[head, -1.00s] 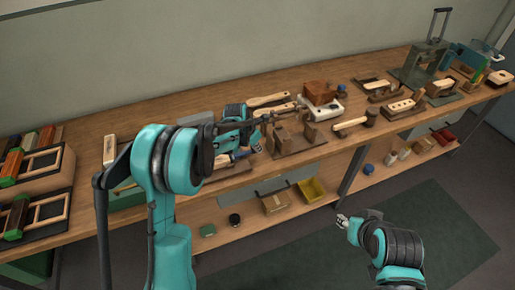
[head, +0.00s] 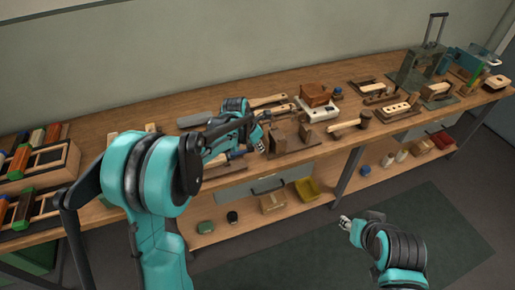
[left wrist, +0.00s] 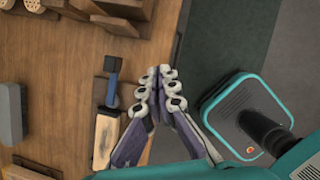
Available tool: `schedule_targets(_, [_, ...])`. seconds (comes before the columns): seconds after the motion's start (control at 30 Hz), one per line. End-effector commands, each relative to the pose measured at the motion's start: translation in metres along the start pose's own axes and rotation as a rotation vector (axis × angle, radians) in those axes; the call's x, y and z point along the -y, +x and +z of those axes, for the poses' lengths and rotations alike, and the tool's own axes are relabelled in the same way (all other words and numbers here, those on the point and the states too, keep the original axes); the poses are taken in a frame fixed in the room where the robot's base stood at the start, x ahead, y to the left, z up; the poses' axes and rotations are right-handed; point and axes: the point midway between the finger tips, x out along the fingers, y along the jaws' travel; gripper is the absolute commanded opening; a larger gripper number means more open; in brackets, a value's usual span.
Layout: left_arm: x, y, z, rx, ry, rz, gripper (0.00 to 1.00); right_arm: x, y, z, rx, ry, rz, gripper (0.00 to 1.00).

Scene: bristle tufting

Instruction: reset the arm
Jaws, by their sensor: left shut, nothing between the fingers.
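My left gripper (head: 262,146) reaches over the workbench (head: 110,95) near its front edge, beside a dark wooden block fixture (head: 292,133). In the left wrist view its fingertips (left wrist: 160,75) meet with nothing between them, over the bench edge. A wooden piece (left wrist: 104,140) and a blue-handled tool (left wrist: 112,85) lie on the bench beside the fingers, apart from them in the picture. My right gripper (head: 345,223) hangs in front of the bench over the floor and looks empty. It is too small to tell how its fingers stand.
A wooden mallet (head: 350,124), a white box with a brown block (head: 316,101) and a press frame (head: 422,65) stand along the bench. A rack (head: 45,160) is at the left. The lower shelf holds a yellow bin (head: 307,188). The floor mat (head: 430,215) is clear.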

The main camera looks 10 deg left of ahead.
Motion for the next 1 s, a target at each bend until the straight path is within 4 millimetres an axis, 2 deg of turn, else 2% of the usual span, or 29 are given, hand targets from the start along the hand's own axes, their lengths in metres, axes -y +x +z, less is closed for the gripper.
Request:
schedule_targets(0.17, [0.004,-0.012,0.003,0.0,0.0,0.0,0.0,0.0,-0.004,-0.003,0.0,0.0,0.0,0.4])
schedule_targets(0.67, [0.005,-0.012,0.003,0.0,0.0,0.0,0.0,0.0,-0.004,-0.003,0.0,0.0,0.0,0.4])
schedule_targets(0.77, [0.006,-0.017,0.001,0.002,0.03,0.004,0.0,0.0,-0.004,-0.003,0.0,0.0,0.0,0.4])
schedule_targets(0.87, [0.012,-0.036,-0.006,0.006,0.158,0.022,0.0,0.0,-0.004,-0.003,0.0,0.0,0.0,0.4])
schedule_targets(1.0, [0.03,-0.082,-0.029,0.006,0.528,0.078,0.0,0.0,-0.004,-0.003,0.0,0.0,0.0,0.4])
